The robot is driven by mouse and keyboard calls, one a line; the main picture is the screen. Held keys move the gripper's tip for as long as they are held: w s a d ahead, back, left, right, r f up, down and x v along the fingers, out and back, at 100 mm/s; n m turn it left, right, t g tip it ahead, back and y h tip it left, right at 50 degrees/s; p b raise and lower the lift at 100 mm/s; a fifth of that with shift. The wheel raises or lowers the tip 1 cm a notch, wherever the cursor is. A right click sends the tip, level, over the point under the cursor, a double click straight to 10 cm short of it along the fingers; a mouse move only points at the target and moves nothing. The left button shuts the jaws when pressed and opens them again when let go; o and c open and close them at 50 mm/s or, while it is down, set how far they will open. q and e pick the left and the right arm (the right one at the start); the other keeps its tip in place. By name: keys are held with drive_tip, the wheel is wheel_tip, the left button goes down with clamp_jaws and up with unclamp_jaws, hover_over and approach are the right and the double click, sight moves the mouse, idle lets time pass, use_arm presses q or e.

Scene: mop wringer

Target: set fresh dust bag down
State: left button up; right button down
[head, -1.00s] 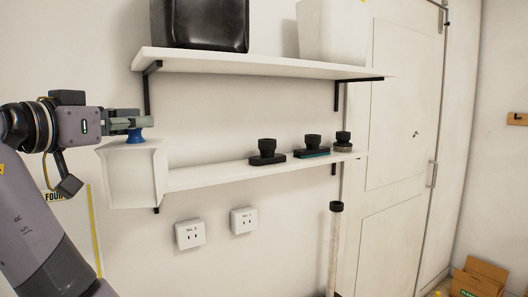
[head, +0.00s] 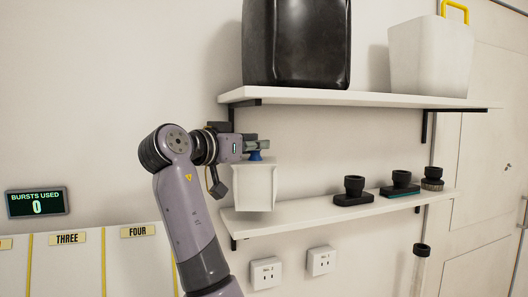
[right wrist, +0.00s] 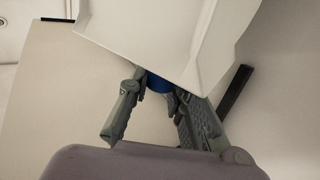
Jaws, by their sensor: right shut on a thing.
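The fresh dust bag (head: 254,190) is a white, boxy, tapered bag with a blue collar (head: 255,155) on top. My right gripper (head: 262,146) is shut on the blue collar. The bag is upright at the left end of the lower shelf (head: 330,211); I cannot tell whether its base touches the shelf. In the right wrist view the bag (right wrist: 170,35) fills the upper middle, and the fingers (right wrist: 155,105) close around the collar (right wrist: 160,84), partly hiding it. My left gripper is not in view.
Several black floor-tool heads (head: 354,190) stand on the lower shelf's right half. The upper shelf (head: 360,98) above holds a black container (head: 297,45) and a white bin (head: 430,58). Wall sockets (head: 265,273) sit below. The shelf between bag and tools is clear.

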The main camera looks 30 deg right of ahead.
sight(263, 158)
drive_tip(key=x, duration=0.2)
drive_tip(key=shift+s+d+r, duration=0.1)
drive_tip(key=shift+d+r, duration=0.05)
drive_tip(key=shift+d, duration=0.15)
drive_tip(key=shift+d+p, duration=0.2)
drive_tip(key=shift+p, duration=0.1)
wheel_tip(263, 158, down, 4)
drive_tip(key=shift+a+r+p, duration=0.1)
drive_tip(key=shift+r+p, duration=0.1)
drive_tip(key=shift+p, duration=0.4)
drive_tip(key=c, duration=1.9)
unclamp_jaws()
drive_tip(key=shift+f, duration=0.15)
drive_tip(key=o, duration=0.4)
drive_tip(key=shift+o, duration=0.2)
